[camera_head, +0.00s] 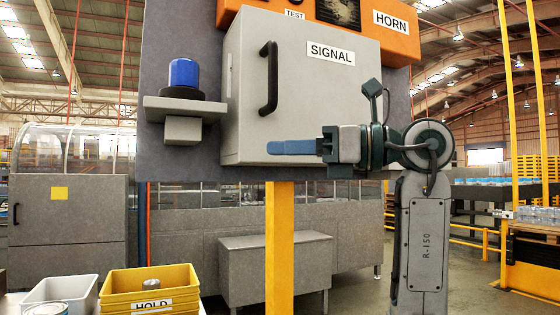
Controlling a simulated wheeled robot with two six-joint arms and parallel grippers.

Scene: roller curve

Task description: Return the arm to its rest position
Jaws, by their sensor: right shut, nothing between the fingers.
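My right arm (425,235) rises at the right of the head view and bends left at its wrist. My right gripper (270,148) points left, its blue fingers shut with nothing between them. It overlaps the lower part of the grey SIGNAL box (300,85) in the picture; I cannot tell whether it touches the box. The box door is closed, with a black handle (269,77) above the fingers and apart from them. My left gripper is not in view.
A blue beacon (184,73) stands on a grey shelf (185,108) left of the box. An orange HORN panel (375,35) is above. A yellow post (280,245) stands below. Yellow HOLD bins (150,285) and a white bin (55,290) are at lower left.

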